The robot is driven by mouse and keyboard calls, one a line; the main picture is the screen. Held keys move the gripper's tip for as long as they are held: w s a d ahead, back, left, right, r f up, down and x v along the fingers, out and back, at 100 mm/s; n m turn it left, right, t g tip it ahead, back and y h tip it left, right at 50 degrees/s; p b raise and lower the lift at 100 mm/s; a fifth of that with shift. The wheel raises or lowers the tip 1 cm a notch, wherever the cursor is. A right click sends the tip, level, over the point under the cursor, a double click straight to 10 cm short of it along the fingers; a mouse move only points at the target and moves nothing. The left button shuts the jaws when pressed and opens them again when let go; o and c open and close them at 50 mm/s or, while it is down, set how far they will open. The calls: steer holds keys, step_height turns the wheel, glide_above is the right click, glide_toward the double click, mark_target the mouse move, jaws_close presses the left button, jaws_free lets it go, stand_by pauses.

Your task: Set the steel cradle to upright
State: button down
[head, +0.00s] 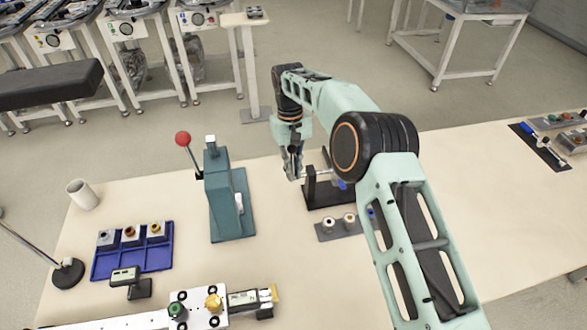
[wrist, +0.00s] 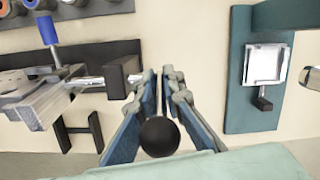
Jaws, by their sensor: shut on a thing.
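The steel cradle (wrist: 45,95) shows at the left of the wrist view, a grey metal block with a blue-capped pin (wrist: 50,38). A steel shaft (wrist: 88,82) runs from it to a black upright (wrist: 122,77). The black upright (head: 311,186) also shows in the head view, where my arm hides most of the cradle, so I cannot tell its exact tilt. My gripper (head: 293,172) is beside the upright, on its left. In the wrist view my gripper (wrist: 162,76) is closed around a handle with a black ball (wrist: 158,137) between the fingers.
A teal press (head: 226,195) with a red-knobbed lever stands to the left of my gripper. A plate with two spools (head: 338,227) lies in front of the stand.

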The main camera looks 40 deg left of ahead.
mark_target(293, 151)
steer(key=shift+f, duration=0.1)
stand_by(0.5)
steer(key=c, duration=2)
jaws_free()
steer(key=shift+c, duration=0.2)
step_height(293, 151, up, 10)
steer(key=shift+r, duration=0.1)
steer(key=shift+c, duration=0.7)
